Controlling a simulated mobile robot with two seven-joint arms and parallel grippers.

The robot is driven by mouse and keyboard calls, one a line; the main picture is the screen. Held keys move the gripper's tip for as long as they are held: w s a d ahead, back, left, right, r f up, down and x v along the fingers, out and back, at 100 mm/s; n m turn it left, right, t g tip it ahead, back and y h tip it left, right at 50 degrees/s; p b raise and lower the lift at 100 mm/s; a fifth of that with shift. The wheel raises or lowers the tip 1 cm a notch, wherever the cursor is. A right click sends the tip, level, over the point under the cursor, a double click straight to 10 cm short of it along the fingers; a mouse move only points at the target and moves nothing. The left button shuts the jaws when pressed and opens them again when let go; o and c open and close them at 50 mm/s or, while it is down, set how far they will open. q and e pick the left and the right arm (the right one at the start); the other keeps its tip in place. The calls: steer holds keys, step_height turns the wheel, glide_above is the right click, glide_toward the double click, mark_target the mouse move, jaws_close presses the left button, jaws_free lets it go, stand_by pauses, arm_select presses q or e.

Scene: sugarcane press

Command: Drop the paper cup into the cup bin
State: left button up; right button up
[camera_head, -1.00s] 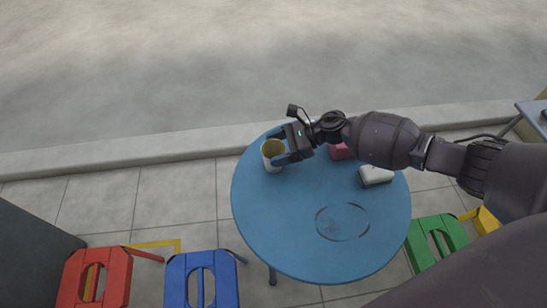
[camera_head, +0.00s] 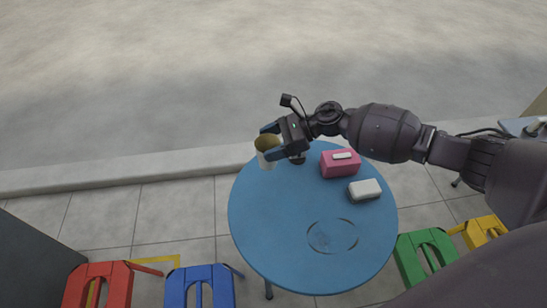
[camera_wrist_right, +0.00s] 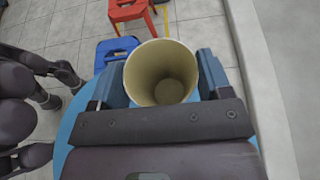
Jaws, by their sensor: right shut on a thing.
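The paper cup (camera_head: 268,155) is white outside and tan inside, and it looks empty. My right gripper (camera_head: 272,142) is shut on it near the far left edge of the round blue table. In the right wrist view the cup (camera_wrist_right: 161,73) stands between the two blue fingers of the right gripper (camera_wrist_right: 160,82), its open mouth facing the camera. I cannot tell exactly how high it is above the table (camera_head: 275,215). My left gripper is not clearly in view in the head view. No cup bin can be made out.
A pink box (camera_head: 341,168) and a white block (camera_head: 365,190) sit on the table's right side, near a dark ring mark. Red (camera_head: 98,284), blue (camera_head: 200,285), green (camera_head: 425,257) and yellow (camera_head: 484,230) stools stand around. A grey kerb runs behind the table.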

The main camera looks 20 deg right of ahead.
arm_select(q)
steer(key=shift+s+a+f+n+g+p, duration=0.1)
steer(key=shift+s+a+n+g+p, duration=0.25)
steer(key=shift+s+p, duration=0.5)
arm_select(e)
step_height(320, 180, up, 9)
